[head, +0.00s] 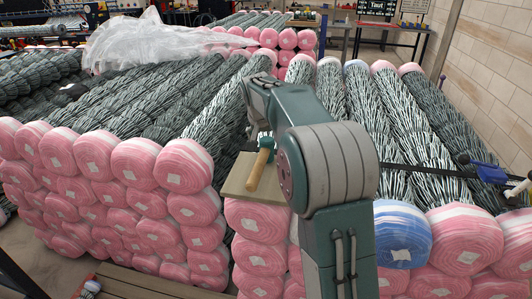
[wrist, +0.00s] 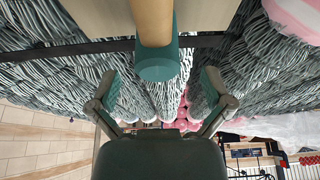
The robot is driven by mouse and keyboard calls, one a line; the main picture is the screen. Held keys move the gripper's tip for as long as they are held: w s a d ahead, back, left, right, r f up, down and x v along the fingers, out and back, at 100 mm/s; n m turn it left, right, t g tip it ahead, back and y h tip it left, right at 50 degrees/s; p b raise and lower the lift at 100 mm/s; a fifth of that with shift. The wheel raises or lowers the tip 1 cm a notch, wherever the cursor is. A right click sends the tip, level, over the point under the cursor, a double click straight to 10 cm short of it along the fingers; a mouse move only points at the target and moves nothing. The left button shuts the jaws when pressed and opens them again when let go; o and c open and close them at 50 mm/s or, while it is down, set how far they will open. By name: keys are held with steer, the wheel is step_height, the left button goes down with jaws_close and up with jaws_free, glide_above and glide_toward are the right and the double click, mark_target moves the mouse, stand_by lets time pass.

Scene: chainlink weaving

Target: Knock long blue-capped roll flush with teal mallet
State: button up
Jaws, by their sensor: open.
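The mallet (head: 258,170) has a tan wooden handle and a teal head, and lies on a flat board (head: 240,182) on top of the rolls. In the wrist view the mallet's teal head (wrist: 157,66) shows near the upper middle, its handle running off the top edge. My gripper (wrist: 158,88) is open, a finger on either side of the picture, with nothing gripped. How close its fingers are to the mallet is unclear. The blue-capped roll (head: 402,236) is right of my arm in the head view, among pink-capped rolls; my arm partly hides its left side.
Pink-capped rolls (head: 182,165) are stacked at left. Others (head: 466,238) flank the blue cap at right. A dark bar with a blue clamp (head: 489,172) crosses the mesh at right. Clear plastic wrap (head: 160,40) covers rolls behind. A brick wall (head: 495,60) stands at right.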

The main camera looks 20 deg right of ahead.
mark_target(266, 149)
steer(key=x, duration=0.4)
steer(key=shift+s+a+f, duration=0.15)
steer(key=shift+s+a, duration=0.05)
steer(key=shift+s, duration=0.15)
steer(key=shift+w+d+f, duration=0.1)
steer(key=shift+d+f, duration=0.05)
steer(key=shift+f, duration=0.2)
steer(key=shift+c, duration=0.3)
steer(key=c, duration=1.3)
